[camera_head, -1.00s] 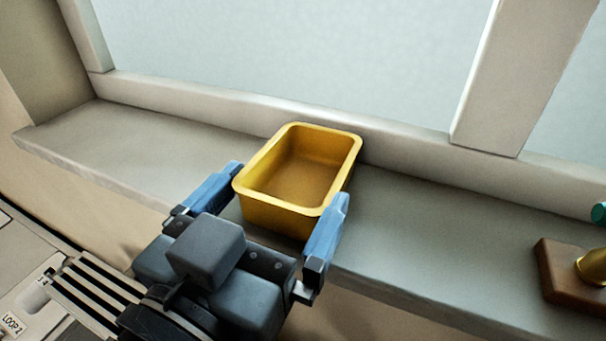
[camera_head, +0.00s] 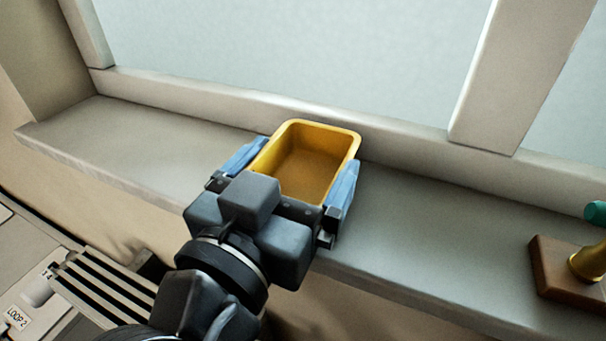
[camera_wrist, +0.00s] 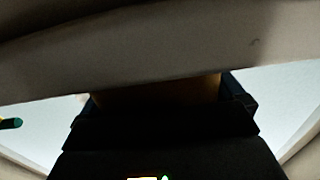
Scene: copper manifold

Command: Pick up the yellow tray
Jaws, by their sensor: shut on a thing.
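The yellow tray (camera_head: 309,163) is an open, empty rectangular tub with rounded corners. It sits on the window sill against the window frame, upright as far as I can see. My gripper (camera_head: 300,168) is shut on the tray, with one blue finger along its left side and the other along its right side. The gripper body hides the tray's near wall. In the wrist view, the dark gripper body fills the middle and a dim brownish strip of the tray (camera_wrist: 165,92) shows above it.
The window sill (camera_head: 430,225) is bare to the left and right of the tray. A wooden block with a brass and teal fitting (camera_head: 570,268) stands at the far right. A window post (camera_head: 515,75) rises behind. A grey ribbed unit with a "LOOP 2" label (camera_head: 20,316) is at the lower left.

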